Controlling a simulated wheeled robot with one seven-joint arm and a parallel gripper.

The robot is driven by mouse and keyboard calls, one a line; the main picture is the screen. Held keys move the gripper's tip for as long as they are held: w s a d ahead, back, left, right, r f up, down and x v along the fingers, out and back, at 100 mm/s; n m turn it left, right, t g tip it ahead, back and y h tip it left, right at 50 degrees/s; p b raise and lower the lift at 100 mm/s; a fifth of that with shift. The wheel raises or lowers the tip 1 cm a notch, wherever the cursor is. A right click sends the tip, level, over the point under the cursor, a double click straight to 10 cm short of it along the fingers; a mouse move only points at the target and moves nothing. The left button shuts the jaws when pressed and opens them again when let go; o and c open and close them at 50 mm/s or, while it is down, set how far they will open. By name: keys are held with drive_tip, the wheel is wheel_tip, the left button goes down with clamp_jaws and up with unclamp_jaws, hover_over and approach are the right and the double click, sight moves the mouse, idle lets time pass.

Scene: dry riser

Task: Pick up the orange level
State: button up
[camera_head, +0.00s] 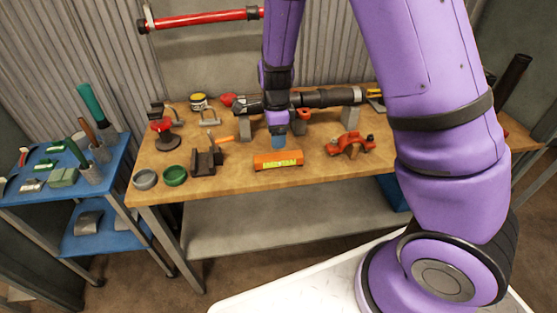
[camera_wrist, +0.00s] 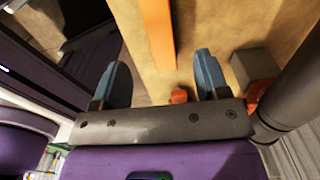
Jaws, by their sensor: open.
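The orange level (camera_head: 278,160) lies flat near the front edge of the workbench, with a yellow-green window along its side. My gripper (camera_head: 278,142) points down just behind the level, fingertips low over the bench. In the wrist view my gripper (camera_wrist: 164,78) has its two blue fingers wide apart with nothing held. A long orange bar, which looks like the level (camera_wrist: 157,35), runs from the top edge toward the gap between the fingers. I cannot tell the exact height of the fingers above it.
A dark pipe (camera_head: 330,97) rests on grey supports behind my gripper. An orange-red clamp-like part (camera_head: 350,145) lies to the right of the level. A dark bracket (camera_head: 203,162) and a green bowl (camera_head: 175,175) stand to the left. A blue side table (camera_head: 28,194) stands farther left.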

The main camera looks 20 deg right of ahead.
sight(279, 156)
wheel_tip(279, 156, down, 4)
drive_tip(key=shift+f, duration=0.1)
drive_tip(key=shift+s+d+f, duration=0.1)
drive_tip(key=shift+d+f, duration=0.1)
drive_tip(key=shift+f, duration=1.15)
drive_tip(key=shift+d+f, duration=0.15)
drive_tip(key=shift+f, duration=1.15)
drive_tip(key=c, duration=1.1)
drive_tip(key=shift+r, duration=0.1)
